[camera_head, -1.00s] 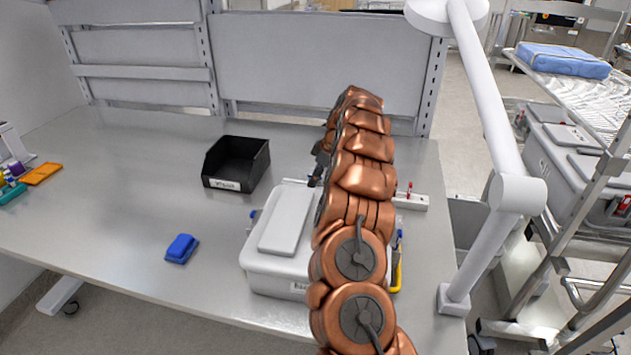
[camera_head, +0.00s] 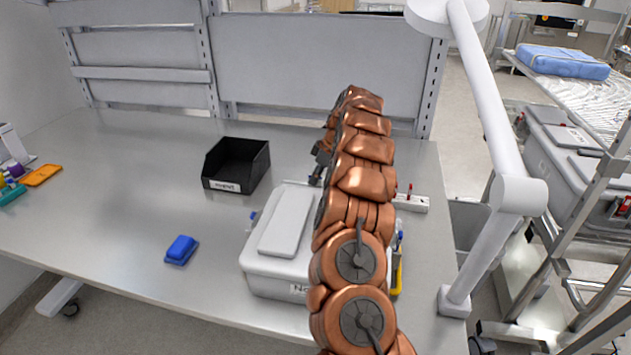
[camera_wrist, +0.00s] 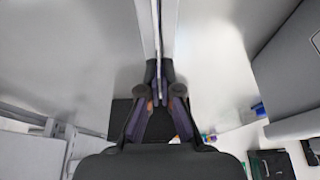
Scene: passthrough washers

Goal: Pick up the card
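I cannot make out a card for certain in either view. A flat orange item (camera_head: 41,175) lies at the far left of the bench; I cannot tell what it is. My gripper (camera_wrist: 160,88) shows in the wrist view with its dark fingers close together at the tips. Nothing is clearly held between them, and a pale narrow upright shape lies just beyond the tips. In the head view my copper arm hides much of the area around the gripper.
The grey bench (camera_head: 110,210) bears an open black bin (camera_head: 237,166) with a white label, a blue block (camera_head: 181,249) and a lidded grey box (camera_head: 275,262) beside my arm. A white post (camera_head: 485,110) stands at the right. The bench's left middle is clear.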

